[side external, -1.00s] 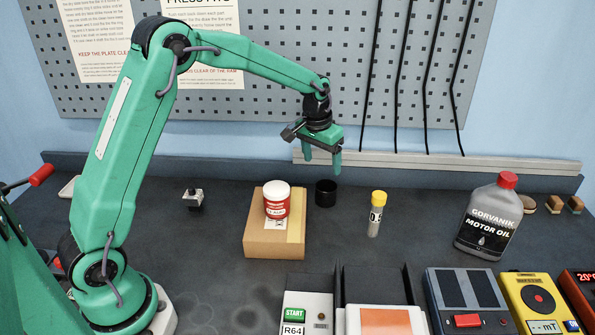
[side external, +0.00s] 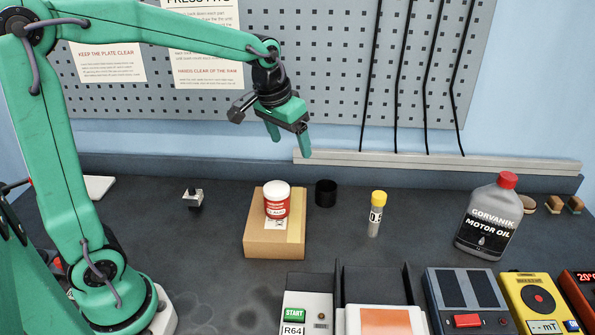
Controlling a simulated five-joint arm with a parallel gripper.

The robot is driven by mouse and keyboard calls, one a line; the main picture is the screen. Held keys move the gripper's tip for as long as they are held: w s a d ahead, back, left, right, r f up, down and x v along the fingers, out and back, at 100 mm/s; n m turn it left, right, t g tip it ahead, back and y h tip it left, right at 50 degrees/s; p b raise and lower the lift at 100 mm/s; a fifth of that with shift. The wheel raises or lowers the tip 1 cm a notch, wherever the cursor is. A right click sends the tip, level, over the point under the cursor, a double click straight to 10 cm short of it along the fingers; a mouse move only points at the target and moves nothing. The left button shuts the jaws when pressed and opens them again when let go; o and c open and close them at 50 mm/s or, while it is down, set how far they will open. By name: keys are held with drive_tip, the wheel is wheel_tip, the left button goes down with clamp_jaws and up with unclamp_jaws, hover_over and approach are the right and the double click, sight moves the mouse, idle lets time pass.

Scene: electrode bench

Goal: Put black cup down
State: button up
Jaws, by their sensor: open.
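The black cup (side external: 326,193) stands upright on the dark bench, just right of and behind the cardboard box. My gripper (side external: 289,146) is open and empty. It hangs in the air above and to the left of the cup, with its green fingers apart and clear of everything. Nothing hides the cup from this side.
A white and red tub (side external: 277,200) sits on the cardboard box (side external: 270,243). A yellow-capped vial (side external: 376,214) stands right of the cup. A motor oil bottle (side external: 489,220) stands farther right. Instruments, including a START box (side external: 307,305), line the front. Bench between vial and bottle is clear.

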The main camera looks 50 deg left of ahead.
drive_tip(key=s+d+r+t, duration=0.1)
drive_tip(key=s+t, duration=0.1)
drive_tip(key=s, duration=1.7)
drive_tip(key=shift+d+m, duration=0.4)
drive_tip(key=shift+s, duration=0.1)
